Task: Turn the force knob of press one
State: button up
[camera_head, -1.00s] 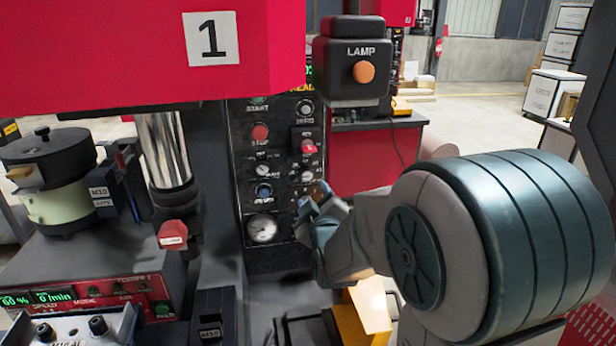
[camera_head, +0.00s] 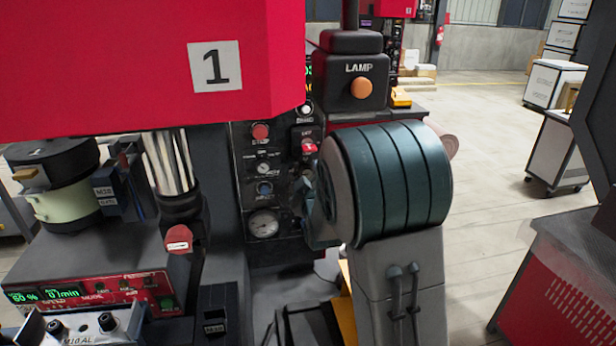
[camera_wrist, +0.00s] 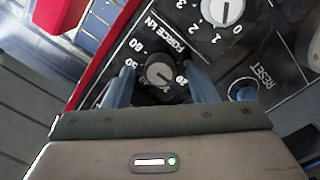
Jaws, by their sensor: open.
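The force knob (camera_wrist: 160,73) is a small round dark dial with a light pointer line. It shows in the wrist view beside the label FORCE kN and a printed scale. My gripper (camera_wrist: 161,78) is open, with one blue-grey finger on each side of the knob and a visible gap on both sides. I cannot tell how deep the fingertips reach. In the head view, press one (camera_head: 130,75) is the red machine marked 1, with its dark control panel (camera_head: 246,205) below. There my arm covers the panel's right part and most of my gripper.
A blue RESET button (camera_wrist: 243,90) and a larger white knob (camera_wrist: 222,10) lie close to my right finger. Open floor (camera_head: 480,150) lies to the right.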

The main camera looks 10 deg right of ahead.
jog(key=c, duration=1)
jog(key=shift+f+b, duration=0.15)
jog(key=shift+b, duration=0.45)
jog(key=shift+f+m+b, duration=0.15)
jog(key=shift+m+b, duration=0.45)
jog(key=shift+b, duration=0.5)
jog(key=m+b, duration=0.2)
jog(key=b, duration=0.2)
jog(key=shift+f, duration=0.1)
jog(key=m+b, duration=0.3)
jog(key=b, duration=0.3)
jog(key=shift+m, duration=0.4)
jog(key=shift+r+m+b, duration=0.35)
jog(key=shift+m+b, duration=0.35)
jog(key=shift+b, duration=0.5)
